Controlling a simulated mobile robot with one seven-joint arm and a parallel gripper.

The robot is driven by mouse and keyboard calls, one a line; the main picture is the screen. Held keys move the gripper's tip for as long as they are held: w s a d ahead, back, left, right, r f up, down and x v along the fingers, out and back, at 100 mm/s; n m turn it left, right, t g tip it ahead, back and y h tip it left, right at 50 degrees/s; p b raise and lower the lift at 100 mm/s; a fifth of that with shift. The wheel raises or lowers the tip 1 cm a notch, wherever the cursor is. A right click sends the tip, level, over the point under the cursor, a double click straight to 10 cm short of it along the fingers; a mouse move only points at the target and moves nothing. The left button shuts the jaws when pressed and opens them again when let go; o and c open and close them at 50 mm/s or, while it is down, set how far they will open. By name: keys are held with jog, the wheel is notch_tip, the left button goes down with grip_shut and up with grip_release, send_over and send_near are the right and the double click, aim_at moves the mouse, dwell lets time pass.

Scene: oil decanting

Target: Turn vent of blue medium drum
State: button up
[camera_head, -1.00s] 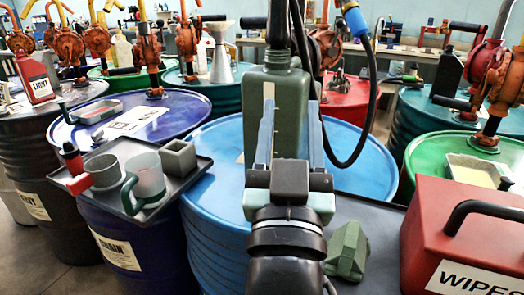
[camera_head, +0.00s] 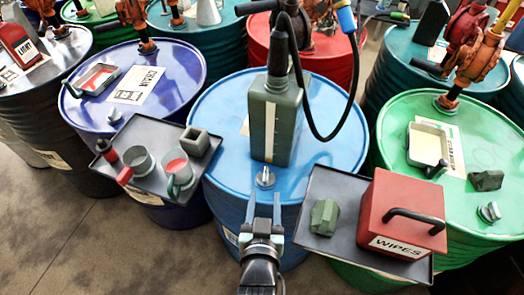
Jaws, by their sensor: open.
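The blue medium drum (camera_head: 222,160) stands in the middle of the camera_head view. Its vent (camera_head: 265,178), a small silvery fitting with an upright tab, sits on the front part of the lid. My gripper (camera_head: 264,204) is at the drum's front edge, just below the vent in the picture. Its two fingers are open and point toward the vent, with nothing between them. I cannot tell the exact gap between fingertips and vent, but they look apart. A grey-green jug (camera_head: 275,120) stands on the lid right behind the vent.
A black hose (camera_head: 340,110) hangs from the pump to the jug's right. A tray (camera_head: 150,130) with cups is at left. Another tray (camera_head: 310,225) at right holds a red WIPES box (camera_head: 395,215) and a green block (camera_head: 324,217). A green drum (camera_head: 395,110) stands at right.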

aim_at(266, 174)
jog(key=x, duration=0.4)
jog(key=f+x, duration=0.1)
jog(key=x, duration=0.7)
jog(key=shift+s+a+f, duration=0.1)
jog(key=shift+s+f, duration=0.15)
grip_shut()
